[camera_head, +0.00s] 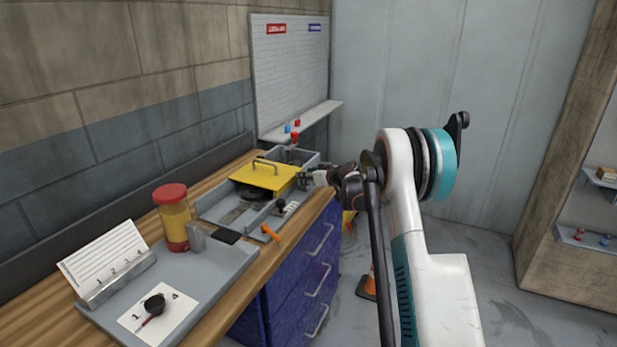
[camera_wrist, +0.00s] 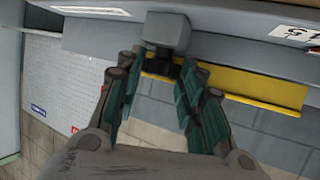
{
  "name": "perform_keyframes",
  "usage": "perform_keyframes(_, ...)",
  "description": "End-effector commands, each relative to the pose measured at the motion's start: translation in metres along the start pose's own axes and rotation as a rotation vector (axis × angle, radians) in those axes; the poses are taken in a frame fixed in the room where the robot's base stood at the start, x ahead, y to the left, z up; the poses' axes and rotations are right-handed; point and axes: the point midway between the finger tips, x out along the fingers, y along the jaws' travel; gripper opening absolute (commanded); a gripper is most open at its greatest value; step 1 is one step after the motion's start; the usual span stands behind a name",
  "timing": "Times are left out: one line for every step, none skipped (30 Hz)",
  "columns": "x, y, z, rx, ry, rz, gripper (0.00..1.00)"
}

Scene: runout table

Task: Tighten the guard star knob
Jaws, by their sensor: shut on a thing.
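The yellow guard (camera_head: 262,175) with its grey handle lies over the machine on the bench, and its yellow side also shows in the wrist view (camera_wrist: 255,88). My gripper (camera_head: 308,177) is at the guard's right end, reaching in from the right. In the wrist view my gripper (camera_wrist: 160,68) has its two fingers on either side of a dark knob (camera_wrist: 159,66), shut on it. The knob sits against a grey block (camera_wrist: 167,32). The knob's star shape is hard to make out, and in the head view my gripper hides it.
A black ball-ended lever (camera_head: 281,204) and an orange-handled tool (camera_head: 270,232) are near the machine's front. Blue drawers (camera_head: 300,270) are below.

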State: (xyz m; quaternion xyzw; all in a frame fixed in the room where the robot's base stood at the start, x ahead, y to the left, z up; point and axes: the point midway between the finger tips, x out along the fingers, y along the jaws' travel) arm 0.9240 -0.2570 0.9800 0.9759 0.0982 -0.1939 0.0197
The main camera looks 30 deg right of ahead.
Motion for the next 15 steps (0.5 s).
perform_keyframes(0.0001, 0.0003, 0.0, 0.0, 0.0, 0.0, 0.11)
perform_keyframes(0.0001, 0.0003, 0.0, 0.0, 0.0, 0.0, 0.11)
perform_keyframes(0.0001, 0.0003, 0.0, 0.0, 0.0, 0.0, 0.11)
perform_keyframes(0.0001, 0.0003, 0.0, 0.0, 0.0, -0.001, 0.11)
perform_keyframes(0.0001, 0.0003, 0.0, 0.0, 0.0, -0.001, 0.4)
perform_keyframes(0.0001, 0.0003, 0.0, 0.0, 0.0, -0.001, 0.49)
perform_keyframes(0.0001, 0.0003, 0.0, 0.0, 0.0, -0.001, 0.55)
perform_keyframes(0.0, 0.0003, 0.0, 0.0, 0.0, -0.001, 0.55)
perform_keyframes(0.0, 0.0003, 0.0, 0.0, 0.0, -0.001, 0.55)
perform_keyframes(0.0, 0.0002, 0.0, 0.0, 0.0, -0.001, 0.55)
perform_keyframes(0.0, 0.0002, 0.0, 0.0, 0.0, -0.001, 0.55)
perform_keyframes(0.0, 0.0002, 0.0, 0.0, 0.0, -0.002, 0.55)
perform_keyframes(0.0001, 0.0001, 0.0, 0.0, 0.0, -0.002, 0.55)
perform_keyframes(0.0001, 0.0001, 0.0, 0.0, 0.0, -0.002, 0.55)
perform_keyframes(0.0001, 0.0001, 0.0, 0.0, 0.0, -0.002, 0.55)
